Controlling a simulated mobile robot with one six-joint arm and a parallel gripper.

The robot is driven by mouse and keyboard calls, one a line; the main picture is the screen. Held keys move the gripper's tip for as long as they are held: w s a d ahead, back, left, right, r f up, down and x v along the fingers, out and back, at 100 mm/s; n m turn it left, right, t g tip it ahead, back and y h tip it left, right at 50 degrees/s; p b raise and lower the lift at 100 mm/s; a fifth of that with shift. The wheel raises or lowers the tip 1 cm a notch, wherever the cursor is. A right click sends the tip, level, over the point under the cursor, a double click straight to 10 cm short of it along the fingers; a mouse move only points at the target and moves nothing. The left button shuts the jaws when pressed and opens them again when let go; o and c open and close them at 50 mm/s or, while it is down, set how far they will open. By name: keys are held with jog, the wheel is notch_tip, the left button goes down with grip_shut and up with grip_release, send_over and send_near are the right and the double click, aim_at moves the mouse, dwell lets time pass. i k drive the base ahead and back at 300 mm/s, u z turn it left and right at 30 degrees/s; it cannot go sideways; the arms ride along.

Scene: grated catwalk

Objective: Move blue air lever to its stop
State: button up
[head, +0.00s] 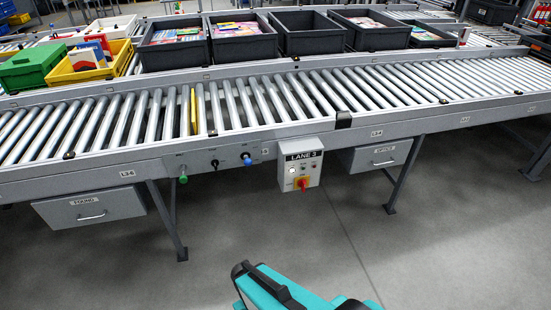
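A small blue knob (247,160), which looks like the blue air lever, sits on the grey front side rail of the roller conveyor, left of the LANE 3 control box. Its shaft and how far it is turned are too small to tell. A black knob (214,163) and a green knob (183,179) are to its left on the same rail. My gripper does not show; only teal and black parts of my own body are at the bottom centre, apart from the knob.
The LANE 3 box (300,165) with a red-and-yellow switch hangs below the rail. Grey drawers (90,211) (375,157) hang under the conveyor (300,95). Conveyor legs (166,222) (405,175) reach the floor. The grey floor (440,240) in front is clear. Dark crates (240,46) stand behind.

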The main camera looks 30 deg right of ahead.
aim_at(248, 162)
jog(key=z, duration=0.6)
jog(key=k, duration=0.95)
jog(key=u, duration=0.05)
jog(key=i, duration=0.85)
